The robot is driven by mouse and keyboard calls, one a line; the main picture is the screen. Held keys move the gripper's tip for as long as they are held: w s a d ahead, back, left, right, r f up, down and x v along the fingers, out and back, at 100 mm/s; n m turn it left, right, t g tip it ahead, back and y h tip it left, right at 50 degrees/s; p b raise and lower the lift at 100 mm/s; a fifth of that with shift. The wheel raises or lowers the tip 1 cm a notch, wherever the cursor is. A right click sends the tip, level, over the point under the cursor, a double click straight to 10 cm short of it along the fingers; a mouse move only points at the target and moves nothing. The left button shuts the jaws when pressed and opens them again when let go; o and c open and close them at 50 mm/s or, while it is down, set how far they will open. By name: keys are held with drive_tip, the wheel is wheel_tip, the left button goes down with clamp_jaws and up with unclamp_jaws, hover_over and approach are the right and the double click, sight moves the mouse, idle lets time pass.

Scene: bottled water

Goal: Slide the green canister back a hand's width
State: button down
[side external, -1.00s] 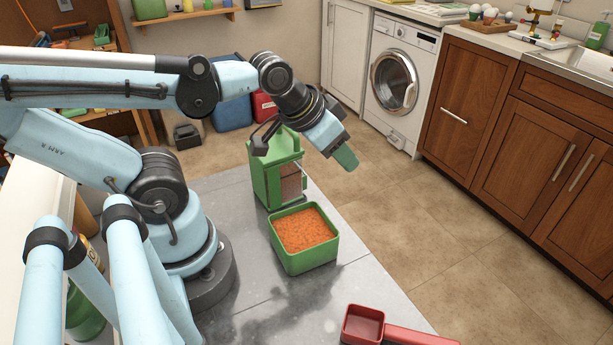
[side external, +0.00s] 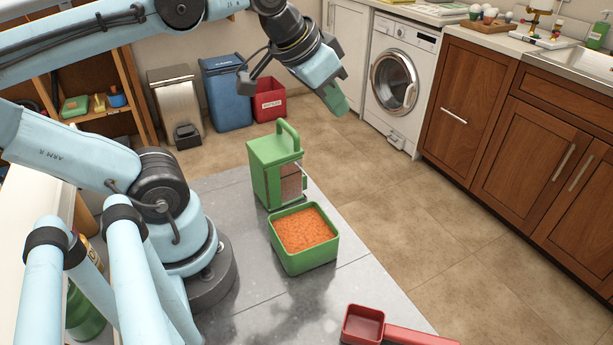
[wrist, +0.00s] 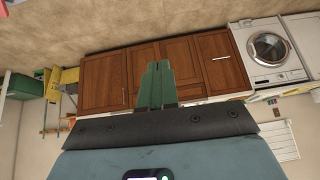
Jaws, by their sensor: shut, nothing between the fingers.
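The green canister (side external: 268,180) stands upright on the grey surface, with a handle on top and a window in one side showing brownish contents. A green open bin (side external: 303,262) full of orange granules stands directly in front of it, touching or nearly so. My gripper (side external: 341,110) is in the air above and to the right of the canister, apart from it. Its green fingers are together with nothing between them; they also show in the wrist view (wrist: 158,68). The canister is not in the wrist view.
A red scoop (side external: 363,325) lies at the front of the grey slab (side external: 375,285). Behind the slab stand a metal pedal bin (side external: 175,100), a blue bin (side external: 228,95) and a red bin (side external: 270,103). Wooden cabinets (side external: 530,150) and a washer (side external: 396,85) line the right.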

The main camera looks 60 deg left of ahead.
drive_tip(key=s+a+g, duration=0.5)
drive_tip(key=s+a, duration=0.7)
drive_tip(key=s, duration=0.4)
approach(282, 121)
drive_tip(key=f, duration=0.2)
drive_tip(key=w+f, duration=0.1)
drive_tip(key=f, duration=0.2)
drive_tip(key=shift+w+f, duration=0.35)
drive_tip(key=shift+s+f, duration=0.1)
drive_tip(key=shift+f, duration=0.75)
drive_tip(key=shift+s+a, duration=0.1)
drive_tip(key=shift+s, duration=0.05)
drive_tip(key=s, duration=1)
drive_tip(key=shift+s, duration=0.2)
